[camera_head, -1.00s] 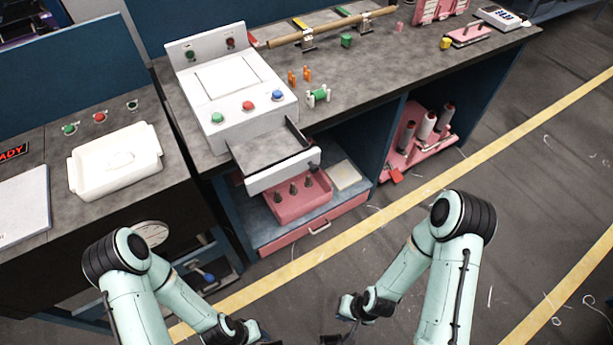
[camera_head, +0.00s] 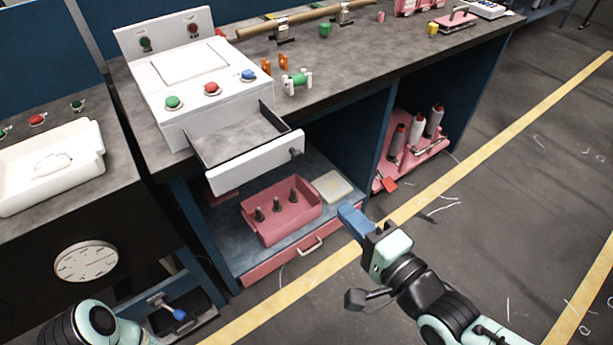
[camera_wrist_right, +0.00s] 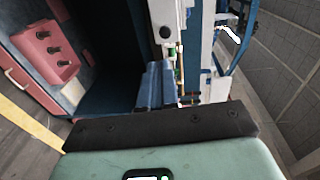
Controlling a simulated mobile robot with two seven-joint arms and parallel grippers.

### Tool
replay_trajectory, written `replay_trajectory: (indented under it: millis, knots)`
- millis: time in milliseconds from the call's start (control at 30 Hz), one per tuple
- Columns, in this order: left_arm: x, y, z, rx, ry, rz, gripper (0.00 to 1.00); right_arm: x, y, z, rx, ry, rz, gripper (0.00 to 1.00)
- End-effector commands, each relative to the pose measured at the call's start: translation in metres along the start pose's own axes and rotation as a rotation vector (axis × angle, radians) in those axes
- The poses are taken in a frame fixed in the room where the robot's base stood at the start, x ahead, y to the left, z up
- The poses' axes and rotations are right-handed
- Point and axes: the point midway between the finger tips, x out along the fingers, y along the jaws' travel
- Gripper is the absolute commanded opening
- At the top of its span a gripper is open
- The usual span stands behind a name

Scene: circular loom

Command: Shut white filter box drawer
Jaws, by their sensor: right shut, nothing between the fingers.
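The white filter box (camera_head: 185,75) stands on the grey bench top, with green, red and blue buttons along its front. Its drawer (camera_head: 256,164) is pulled out toward me over the bench edge, and its grey inside looks empty. A dark knob sits at the right of the drawer front. My right gripper (camera_head: 352,217) has blue fingers, is shut and empty, and is in front of the bench, lower right of the drawer and apart from it. Its fingers (camera_wrist_right: 158,85) show in the right wrist view, with a white panel and dark knob beyond them. My left gripper is outside the view.
Under the drawer, a pink tray (camera_head: 283,218) with dark pegs and a pale block (camera_head: 332,187) sit on the blue shelf. A green spool (camera_head: 297,82) stands right of the box. A white bin (camera_head: 50,170) is at left. The floor before the bench is clear.

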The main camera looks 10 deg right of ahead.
Motion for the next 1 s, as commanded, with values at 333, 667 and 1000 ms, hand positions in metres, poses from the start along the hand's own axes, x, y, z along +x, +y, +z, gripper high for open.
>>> replay_trajectory:
  millis: [333, 667, 1000]
  knots:
    - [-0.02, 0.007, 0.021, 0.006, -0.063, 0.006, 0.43, 0.008, -0.011, 0.001, 0.023, -0.003, -0.027, 0.0]
    - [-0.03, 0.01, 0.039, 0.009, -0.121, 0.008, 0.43, 0.063, -0.008, 0.0, 0.022, -0.002, -0.028, 0.0]
    - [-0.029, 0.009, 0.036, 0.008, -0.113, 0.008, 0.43, 0.122, -0.011, 0.0, 0.022, -0.002, -0.031, 0.0]
